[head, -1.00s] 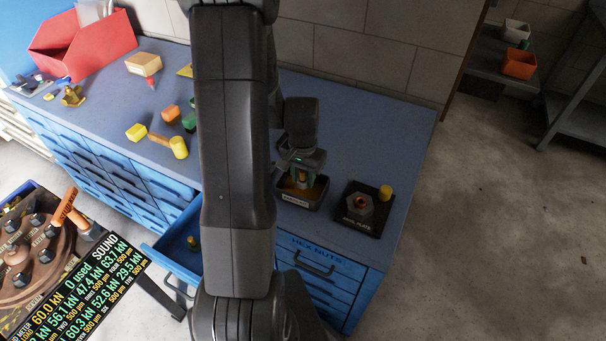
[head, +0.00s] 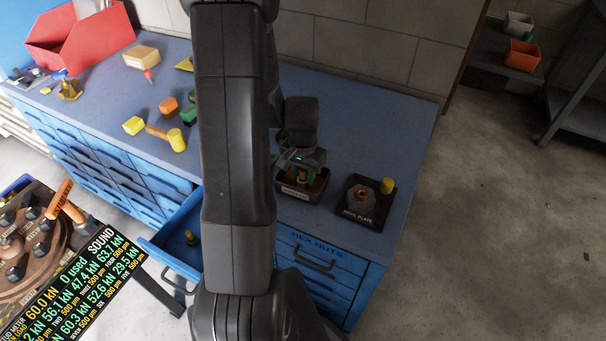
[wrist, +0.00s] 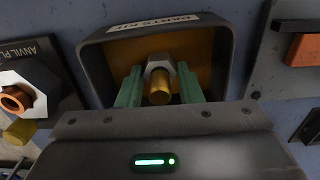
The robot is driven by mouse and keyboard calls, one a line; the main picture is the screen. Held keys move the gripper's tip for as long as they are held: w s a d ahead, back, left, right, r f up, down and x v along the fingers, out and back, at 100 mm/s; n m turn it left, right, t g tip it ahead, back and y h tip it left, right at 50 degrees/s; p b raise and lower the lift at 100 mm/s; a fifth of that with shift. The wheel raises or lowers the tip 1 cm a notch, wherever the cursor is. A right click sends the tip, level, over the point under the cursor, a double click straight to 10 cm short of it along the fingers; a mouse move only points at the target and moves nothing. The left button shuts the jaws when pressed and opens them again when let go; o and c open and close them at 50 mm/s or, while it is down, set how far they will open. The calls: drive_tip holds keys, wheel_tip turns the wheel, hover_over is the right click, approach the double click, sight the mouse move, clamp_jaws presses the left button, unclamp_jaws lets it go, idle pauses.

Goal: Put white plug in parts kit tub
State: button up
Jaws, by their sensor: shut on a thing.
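The parts kit tub (wrist: 222,62) is a dark open tub with an orange-brown inside and a white label. It stands on the blue bench top and also shows in the head view (head: 297,196). My gripper (wrist: 160,84) has its green fingers shut on the white plug (wrist: 153,64), which has a pale hexagonal collar and a brass-coloured end. In the wrist view the plug and fingertips are over the tub's opening, inside its outline. I cannot tell whether the plug touches the floor of the tub. In the head view my gripper (head: 301,174) hides part of the tub.
The black anvil plate (head: 360,217) with a grey hex nut (head: 360,201) and a yellow cylinder (head: 387,186) is close to the tub's right. An open drawer (head: 180,240) juts out below. Coloured blocks and a red bin (head: 95,38) are at left on the bench.

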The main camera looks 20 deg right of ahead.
drive_tip(key=shift+f, duration=0.2)
drive_tip(key=o, duration=1.1)
drive_tip(key=shift+r, duration=0.15)
drive_tip(key=shift+r+p, duration=3.25)
drive_tip(key=shift+r, duration=1.4)
drive_tip(key=shift+f+b, duration=2.15)
drive_tip(key=shift+f, duration=0.9)
drive_tip(key=shift+r, duration=0.15)
